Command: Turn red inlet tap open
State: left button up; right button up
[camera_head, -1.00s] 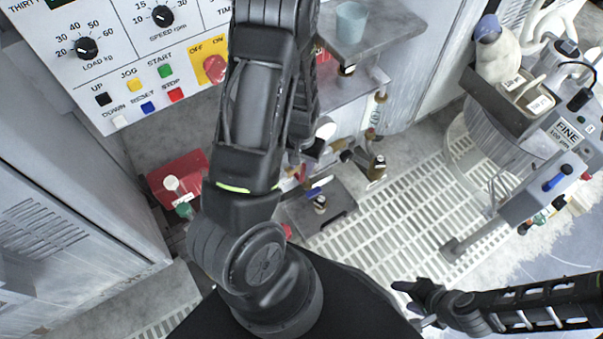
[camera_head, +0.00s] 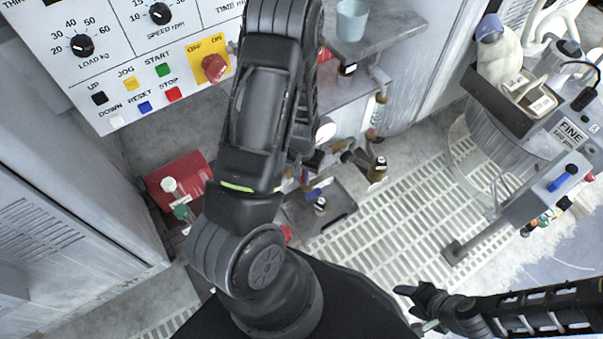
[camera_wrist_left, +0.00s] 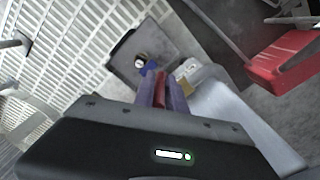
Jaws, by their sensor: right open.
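The red inlet tap (camera_wrist_left: 161,84) shows in the left wrist view as a red strip between the two purple fingers of my left gripper (camera_wrist_left: 162,97). The fingers lie close on both sides of it and look shut on it. A blue tap handle (camera_wrist_left: 150,68) is just beyond the left finger. In the head view my left forearm hides the red tap and most of the left gripper. The blue handle (camera_head: 313,194) shows just right of the forearm. My right gripper (camera_head: 418,302) is open and empty at the lower right.
A red box (camera_head: 178,166) with small bottles is left of my arm. The control panel (camera_head: 110,55) is at upper left. A dark grey tray (camera_head: 335,218) lies beside the taps on white floor grating (camera_head: 410,205). The FINE polishing unit (camera_head: 570,130) stands at right.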

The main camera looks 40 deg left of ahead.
pick_arm(q)
jog(key=shift+a, duration=0.15)
grip_shut()
jog(key=shift+w+a+r, duration=0.1)
jog(key=shift+w+a, duration=0.05)
jog(key=shift+a, duration=0.05)
dwell(0.6)
jog(key=shift+w+d+r+g+p, duration=0.15)
jog(key=shift+w+g+p, duration=0.15)
jog(key=shift+g+p, duration=0.4)
jog(key=g, duration=0.1)
jog(key=w+g+y+b, duration=0.1)
jog(key=f+g, duration=0.1)
jog(key=g, duration=0.1)
jog(key=shift+w+d+f+y+b, duration=0.1)
jog(key=shift+w+d+y+b, duration=0.15)
jog(key=shift+w+y+b, duration=0.1)
